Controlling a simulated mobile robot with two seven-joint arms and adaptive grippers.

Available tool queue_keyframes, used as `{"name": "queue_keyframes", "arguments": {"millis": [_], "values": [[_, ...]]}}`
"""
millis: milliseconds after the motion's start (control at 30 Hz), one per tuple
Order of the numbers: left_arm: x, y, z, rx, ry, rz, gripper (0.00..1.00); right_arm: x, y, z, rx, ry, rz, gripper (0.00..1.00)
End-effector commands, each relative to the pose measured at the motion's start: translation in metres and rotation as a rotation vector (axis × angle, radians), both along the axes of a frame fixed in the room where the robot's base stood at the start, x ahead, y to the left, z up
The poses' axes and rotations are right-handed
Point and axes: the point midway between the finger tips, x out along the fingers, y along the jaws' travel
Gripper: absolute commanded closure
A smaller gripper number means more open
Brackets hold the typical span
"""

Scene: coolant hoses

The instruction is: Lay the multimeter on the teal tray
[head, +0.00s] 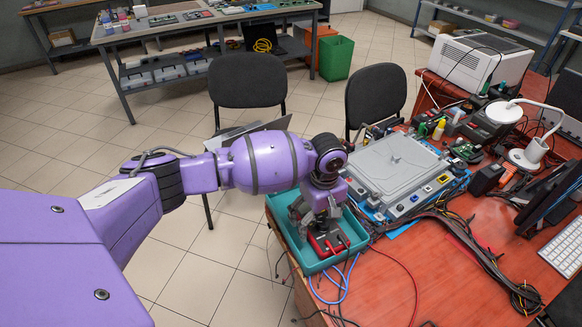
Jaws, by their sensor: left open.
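The teal tray (353,231) sits at the near left edge of the red-brown table. A red and dark device that looks like the multimeter (328,246) is in the tray, toward its near side. My left gripper (324,227) points down over the tray, with its open fingertips right at the multimeter. The fingers and wrist hide part of the multimeter and the tray's far left part. Whether the fingers touch the multimeter cannot be told. My right gripper is not in view.
A grey instrument case (400,165) stands close behind the tray on the right. Loose red, blue and black cables (462,232) lie to the right. A desk lamp (531,152) and a monitor stand farther right. Two chairs stand beyond the table. The table's front middle is fairly clear.

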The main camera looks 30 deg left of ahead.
Motion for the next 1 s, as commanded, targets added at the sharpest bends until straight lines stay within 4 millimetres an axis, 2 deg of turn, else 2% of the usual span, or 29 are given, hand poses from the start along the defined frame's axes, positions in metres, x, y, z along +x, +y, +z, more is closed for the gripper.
{"name": "queue_keyframes", "arguments": {"millis": [33,100,333,500,1000], "values": [[0.004,-0.001,0.015,-0.002,-0.010,-0.001,0.10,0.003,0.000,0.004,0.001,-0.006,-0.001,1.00],[0.004,-0.001,0.029,-0.003,-0.012,-0.001,0.10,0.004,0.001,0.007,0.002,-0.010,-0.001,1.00],[0.003,-0.001,0.060,-0.002,-0.007,-0.001,0.10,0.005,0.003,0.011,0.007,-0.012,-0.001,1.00],[0.002,-0.001,0.066,-0.001,-0.005,-0.001,0.10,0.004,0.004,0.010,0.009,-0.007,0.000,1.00],[0.002,-0.001,0.065,-0.001,-0.004,-0.001,0.10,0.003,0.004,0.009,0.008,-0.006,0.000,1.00]]}}
